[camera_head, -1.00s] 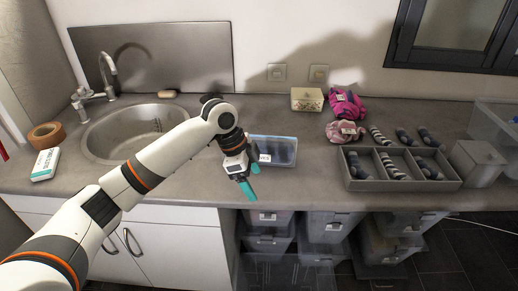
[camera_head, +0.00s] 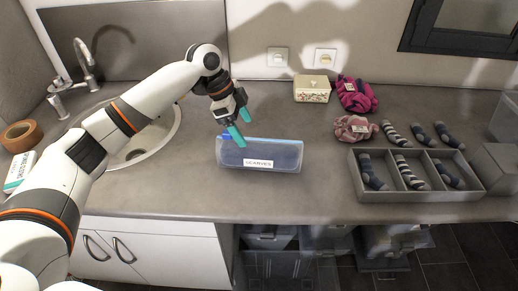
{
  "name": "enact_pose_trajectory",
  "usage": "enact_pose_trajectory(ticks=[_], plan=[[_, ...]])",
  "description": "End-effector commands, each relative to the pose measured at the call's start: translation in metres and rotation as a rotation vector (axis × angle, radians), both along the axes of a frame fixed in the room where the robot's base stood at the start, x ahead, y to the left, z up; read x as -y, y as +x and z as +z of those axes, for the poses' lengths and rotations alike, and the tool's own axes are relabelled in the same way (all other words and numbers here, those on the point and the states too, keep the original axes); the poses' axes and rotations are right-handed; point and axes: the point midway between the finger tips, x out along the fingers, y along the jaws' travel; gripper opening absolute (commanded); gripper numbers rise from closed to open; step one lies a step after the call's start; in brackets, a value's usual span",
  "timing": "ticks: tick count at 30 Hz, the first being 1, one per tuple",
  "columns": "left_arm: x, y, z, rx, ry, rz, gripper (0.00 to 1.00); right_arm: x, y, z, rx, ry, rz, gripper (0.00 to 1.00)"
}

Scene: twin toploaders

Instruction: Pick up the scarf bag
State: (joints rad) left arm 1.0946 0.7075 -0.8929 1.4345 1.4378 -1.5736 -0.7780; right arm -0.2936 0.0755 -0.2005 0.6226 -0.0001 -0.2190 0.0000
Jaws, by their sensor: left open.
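The scarf bag (camera_head: 283,154) is a flat, blue-grey see-through pouch with a white label reading SCARVES. It lies on the counter near the middle of the view, with a bright blue bit at its upper left corner. My left gripper (camera_head: 240,126) comes in from the upper left with its teal fingers pointing down. It is open and empty, just above the bag's left end. One fingertip overlaps the bag's upper left edge in the picture; I cannot tell whether it touches. My right gripper is not in view.
A grey divided tray (camera_head: 420,196) with socks stands at the right, with loose socks behind it. A pink scrunched cloth (camera_head: 355,128), a magenta one (camera_head: 356,95) and a floral box (camera_head: 311,89) are behind. The sink (camera_head: 165,137) is at left. Counter (camera_head: 300,200) in front is clear.

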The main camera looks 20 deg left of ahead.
Motion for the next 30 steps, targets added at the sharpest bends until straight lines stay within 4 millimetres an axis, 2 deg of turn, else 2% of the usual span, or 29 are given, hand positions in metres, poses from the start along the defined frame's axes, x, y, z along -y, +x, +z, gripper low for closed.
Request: enact_pose_trajectory(ticks=[3,6,11,16,19,28,29,30], plan=[[0.007,0.001,-0.017,-0.002,0.001,0.0,0.82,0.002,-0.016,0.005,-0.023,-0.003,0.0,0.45],[0.011,0.002,-0.026,-0.001,0.002,0.0,0.82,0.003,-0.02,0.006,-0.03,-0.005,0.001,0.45],[0.017,0.002,-0.035,-0.002,0.001,-0.002,0.82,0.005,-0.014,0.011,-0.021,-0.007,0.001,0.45],[0.033,0.003,-0.055,-0.002,0.001,-0.002,0.82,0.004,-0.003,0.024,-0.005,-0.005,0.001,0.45],[0.036,0.005,-0.068,-0.001,0.001,0.001,0.82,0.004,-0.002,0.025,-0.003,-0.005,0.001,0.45],[0.039,0.005,-0.076,0.001,0.0,0.0,0.82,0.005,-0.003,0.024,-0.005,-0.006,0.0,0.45],[0.039,0.005,-0.076,0.001,0.0,0.0,0.8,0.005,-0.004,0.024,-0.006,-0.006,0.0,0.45],[0.039,0.005,-0.076,0.001,0.0,0.0,0.74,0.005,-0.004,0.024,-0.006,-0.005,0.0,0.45]])
